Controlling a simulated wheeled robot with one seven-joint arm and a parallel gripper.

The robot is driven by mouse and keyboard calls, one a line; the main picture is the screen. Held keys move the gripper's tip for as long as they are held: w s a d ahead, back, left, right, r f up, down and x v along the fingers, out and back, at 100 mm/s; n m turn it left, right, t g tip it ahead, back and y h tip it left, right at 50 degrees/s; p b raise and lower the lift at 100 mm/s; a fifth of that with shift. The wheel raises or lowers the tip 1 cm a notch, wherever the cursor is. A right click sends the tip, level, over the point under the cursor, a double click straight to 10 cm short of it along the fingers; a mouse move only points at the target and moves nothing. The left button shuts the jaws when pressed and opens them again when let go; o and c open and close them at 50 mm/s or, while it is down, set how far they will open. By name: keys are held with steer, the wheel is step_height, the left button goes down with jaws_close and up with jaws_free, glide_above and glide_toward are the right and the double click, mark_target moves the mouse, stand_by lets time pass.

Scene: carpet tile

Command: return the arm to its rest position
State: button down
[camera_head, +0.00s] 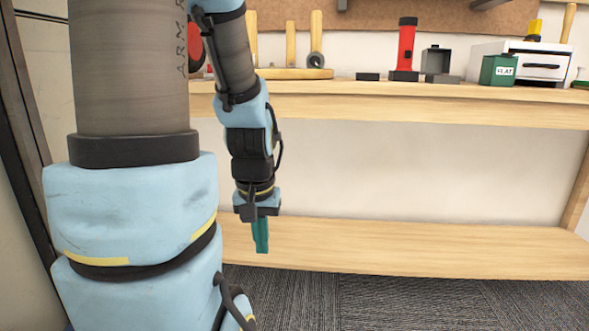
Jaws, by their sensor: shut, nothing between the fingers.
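My arm stands at the left of the head view, with a thick grey and light blue upper part close to the camera. Its thinner forearm hangs down behind and to the right of it. My gripper (261,236) points straight down at the arm's end, with teal fingers shut and nothing between them. It hangs below the level of the bench top, in front of the lower shelf as seen here. How far it is from the shelf I cannot tell.
A wooden bench (420,105) holds a red and black flashlight (406,46), a dark open box (436,62), a green box (498,71) and a white drawer unit (535,62). A bare lower shelf (400,247) runs beneath. Grey carpet (420,305) in front is clear.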

step_height(320, 180, up, 38)
steer(key=p, duration=3.7)
steer(key=shift+p, duration=0.3)
